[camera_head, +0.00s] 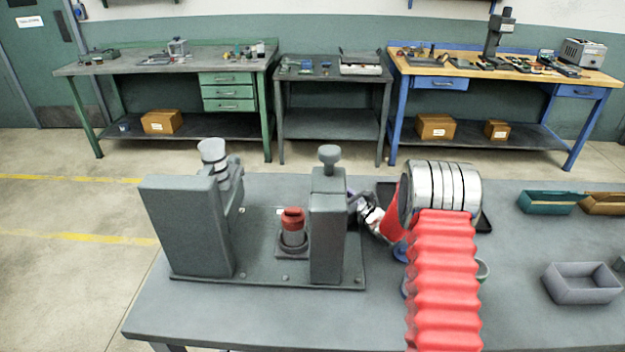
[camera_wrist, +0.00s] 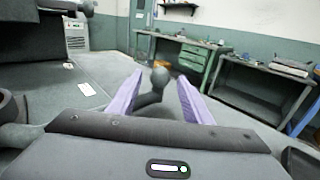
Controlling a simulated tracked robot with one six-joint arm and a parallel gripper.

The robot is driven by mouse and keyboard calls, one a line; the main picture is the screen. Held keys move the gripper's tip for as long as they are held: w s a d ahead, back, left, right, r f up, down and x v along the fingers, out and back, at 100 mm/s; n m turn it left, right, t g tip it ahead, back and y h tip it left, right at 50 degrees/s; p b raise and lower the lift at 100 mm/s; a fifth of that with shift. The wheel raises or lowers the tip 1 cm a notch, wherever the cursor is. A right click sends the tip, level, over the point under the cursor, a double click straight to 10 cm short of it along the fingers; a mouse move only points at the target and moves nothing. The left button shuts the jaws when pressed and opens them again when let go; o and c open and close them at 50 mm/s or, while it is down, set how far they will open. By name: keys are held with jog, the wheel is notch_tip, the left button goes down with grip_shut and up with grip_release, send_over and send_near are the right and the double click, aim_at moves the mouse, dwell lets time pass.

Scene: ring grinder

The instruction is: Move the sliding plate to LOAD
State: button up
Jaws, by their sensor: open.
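The ring grinder stands on the table in the head view, with a tall grey housing (camera_head: 185,228) at left, a post (camera_head: 328,235) with a round knob on top at right, and a red-capped cylinder (camera_head: 293,228) between them. The sliding plate and any LOAD mark cannot be made out clearly. My gripper (camera_wrist: 160,77) is open in the wrist view, its two lilac fingers spread on either side of a grey ball-ended handle (camera_wrist: 160,76). Contact cannot be told. In the head view my gripper is just right of the post, partly hidden by it.
A dark tray (camera_head: 486,222) lies partly hidden behind my arm. A grey open box (camera_head: 582,284), a teal bin (camera_head: 549,202) and a brown bin (camera_head: 604,203) stand at right. The table's front left is clear. Workbenches (camera_head: 170,66) line the back wall.

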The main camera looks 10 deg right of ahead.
jog(key=shift+w+a, duration=0.1)
jog(key=shift+x, duration=3.65)
jog(key=shift+c, duration=0.2)
grip_shut()
